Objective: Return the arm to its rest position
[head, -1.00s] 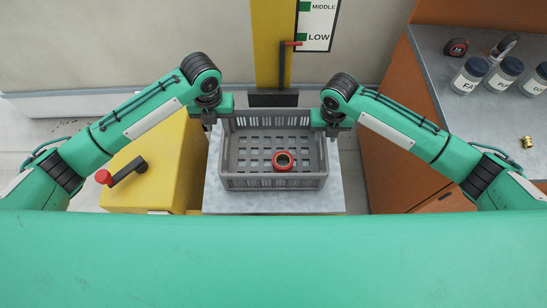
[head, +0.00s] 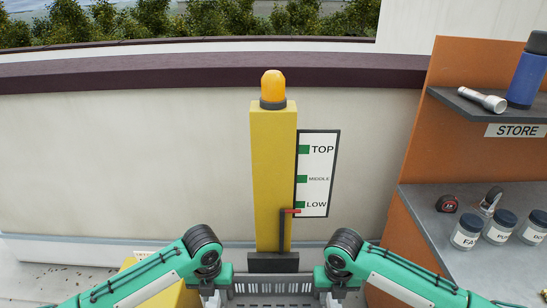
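My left gripper (head: 210,296) is low in the head view, pointing down at the left end of a grey slatted crate (head: 272,287). My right gripper (head: 331,296) is at the crate's right end, in a mirrored pose. Both fingertips are at or past the bottom edge of the picture, so I cannot tell whether they are open, shut or touching the crate. Only the crate's far wall and rim show; its inside is out of view.
A yellow post (head: 272,180) with an amber lamp (head: 273,87) stands behind the crate. Its red pointer (head: 291,211) is near LOW on the level board (head: 318,165). Labelled jars (head: 467,232) and an orange shelf unit (head: 412,170) stand to the right.

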